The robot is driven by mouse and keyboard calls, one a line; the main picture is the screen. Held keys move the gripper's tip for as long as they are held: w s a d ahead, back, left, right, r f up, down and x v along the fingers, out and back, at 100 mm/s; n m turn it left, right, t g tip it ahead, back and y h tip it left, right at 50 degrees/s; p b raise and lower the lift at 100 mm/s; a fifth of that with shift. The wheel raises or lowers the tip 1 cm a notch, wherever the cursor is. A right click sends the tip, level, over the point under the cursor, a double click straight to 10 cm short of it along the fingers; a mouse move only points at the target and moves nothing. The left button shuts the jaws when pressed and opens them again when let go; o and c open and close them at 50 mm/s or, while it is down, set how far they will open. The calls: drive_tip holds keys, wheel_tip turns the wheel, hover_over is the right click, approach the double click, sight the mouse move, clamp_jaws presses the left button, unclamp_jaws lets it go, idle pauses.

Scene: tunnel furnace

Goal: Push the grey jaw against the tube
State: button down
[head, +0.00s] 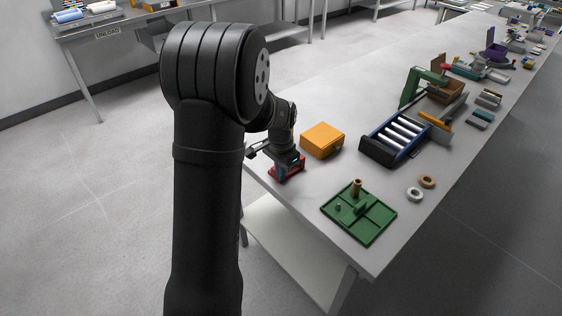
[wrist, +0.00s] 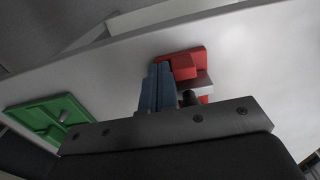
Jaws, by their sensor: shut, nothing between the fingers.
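A red clamp (head: 292,169) sits on the grey bench near its left edge, under my gripper in the head view. In the wrist view the red clamp (wrist: 182,64) shows a red block with a light grey block, likely the grey jaw (wrist: 201,81), next to it. A short dark round piece (wrist: 188,98) stands near the grey block; I cannot tell if it is the tube, or whether they touch. My gripper (wrist: 158,68) has its two blue fingers shut together and empty, close beside the clamp; I cannot tell if they touch it. The gripper body hides part of the clamp.
An orange box (head: 322,140) stands right behind the clamp. A green divided tray (head: 375,228) is in front, with two rings (head: 414,194) near it. A blue roller rack (head: 385,152) stands farther right. Bare bench lies between the clamp and tray.

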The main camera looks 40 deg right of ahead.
drive_tip(key=shift+d, duration=1.55)
drive_tip(key=shift+a, duration=0.2)
drive_tip(key=shift+a, duration=0.55)
wheel_tip(320, 180, up, 9)
idle(0.4)
drive_tip(key=shift+f, duration=0.1)
wheel_tip(320, 180, down, 8)
drive_tip(key=shift+f, duration=0.25)
drive_tip(key=shift+d+f, duration=0.1)
drive_tip(key=shift+f, duration=0.15)
drive_tip(key=shift+d+r, duration=0.1)
drive_tip(key=shift+d, duration=0.3)
